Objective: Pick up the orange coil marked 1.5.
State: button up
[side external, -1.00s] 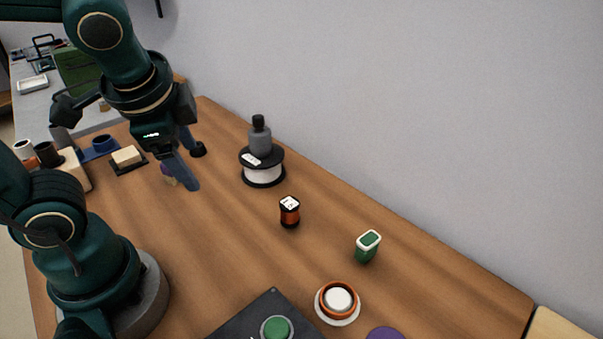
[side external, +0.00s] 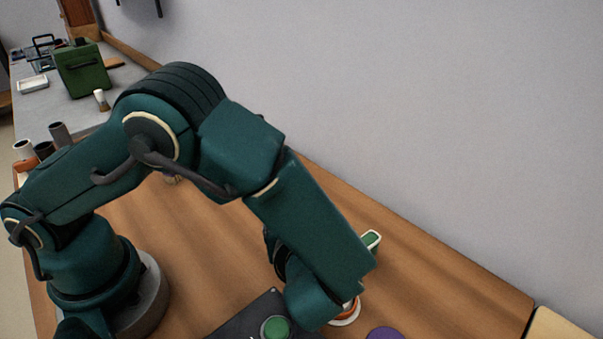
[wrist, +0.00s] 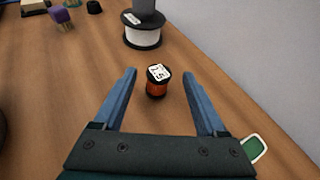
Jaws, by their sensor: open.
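The orange coil (wrist: 156,88) stands upright on the wooden table in the wrist view. It has dark ends and a white label on top that reads 1.5. My gripper (wrist: 160,72) is open, with one blue finger to the left of the coil and one to the right. There is a gap between the coil and each finger, and neither touches it. In the side external view my arm hides the coil and the gripper.
A white spool with black flanges (wrist: 143,37) stands beyond the coil, a grey bottle on it. A green button (side external: 275,328) and purple disc (side external: 385,334) lie at the front.

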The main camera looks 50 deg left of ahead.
jog(key=shift+s+d+f+m+t, duration=0.3)
jog(key=shift+f+m, duration=0.1)
jog(key=shift+f, duration=0.15)
jog(key=shift+x, duration=2.4)
grip_shut()
